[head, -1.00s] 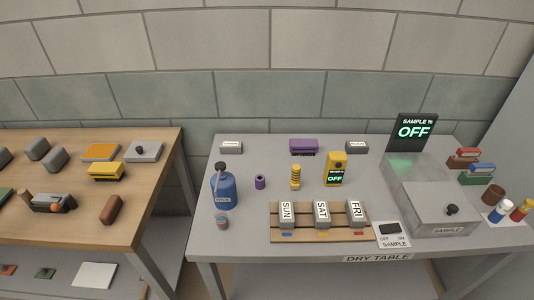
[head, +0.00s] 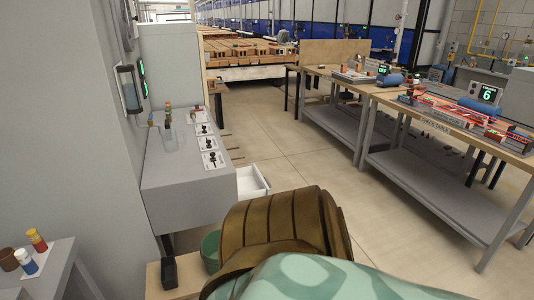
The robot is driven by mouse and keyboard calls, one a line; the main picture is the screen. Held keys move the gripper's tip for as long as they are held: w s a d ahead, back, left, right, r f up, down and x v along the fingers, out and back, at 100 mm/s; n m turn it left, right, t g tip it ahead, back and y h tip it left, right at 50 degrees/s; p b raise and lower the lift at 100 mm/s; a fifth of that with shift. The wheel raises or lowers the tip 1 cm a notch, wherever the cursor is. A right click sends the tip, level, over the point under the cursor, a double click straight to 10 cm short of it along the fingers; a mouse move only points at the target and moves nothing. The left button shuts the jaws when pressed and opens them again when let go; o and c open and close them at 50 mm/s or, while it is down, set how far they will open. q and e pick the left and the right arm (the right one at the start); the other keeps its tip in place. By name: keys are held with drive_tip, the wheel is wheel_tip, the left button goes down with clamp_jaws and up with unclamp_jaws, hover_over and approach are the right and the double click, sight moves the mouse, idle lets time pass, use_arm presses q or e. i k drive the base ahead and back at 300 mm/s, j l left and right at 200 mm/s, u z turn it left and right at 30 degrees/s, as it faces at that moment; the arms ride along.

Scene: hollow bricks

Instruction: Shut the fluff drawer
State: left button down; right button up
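A white drawer (head: 253,182) stands pulled out from the lower right side of a grey cabinet (head: 185,190) left of centre in the head view. Its open top and inside show, and it looks empty from here. No label can be read on it, so I cannot tell for sure that it is the fluff drawer. Neither of my grippers is in view.
A brown ribbed padded thing (head: 285,225) with a mint-green patterned cover (head: 330,278) fills the bottom centre, before the drawer. A green bin (head: 211,250) stands beside it. Tables (head: 450,130) line the right. Open floor (head: 310,155) lies between.

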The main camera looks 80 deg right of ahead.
sight(251, 185)
drive_tip(key=k+l+z, duration=0.15)
drive_tip(key=z, duration=0.25)
drive_tip(key=k+l+z, duration=0.15)
drive_tip(key=z, duration=0.2)
drive_tip(key=l+z, duration=0.4)
drive_tip(key=k+l+z, duration=0.15)
drive_tip(key=l, duration=0.6)
drive_tip(key=k+l+z, duration=0.2)
drive_tip(key=l, duration=0.55)
drive_tip(key=l+z, duration=0.15)
drive_tip(key=l, duration=1.25)
drive_tip(key=i+l+u, duration=0.15)
drive_tip(key=i, duration=0.45)
drive_tip(key=i+l+u, duration=0.15)
drive_tip(key=i, duration=0.45)
drive_tip(key=i+l+u, duration=0.15)
drive_tip(key=i+l, duration=0.25)
drive_tip(key=i, duration=0.15)
drive_tip(key=i+l+u, duration=0.15)
drive_tip(key=i+l, duration=0.25)
drive_tip(key=i, duration=0.2)
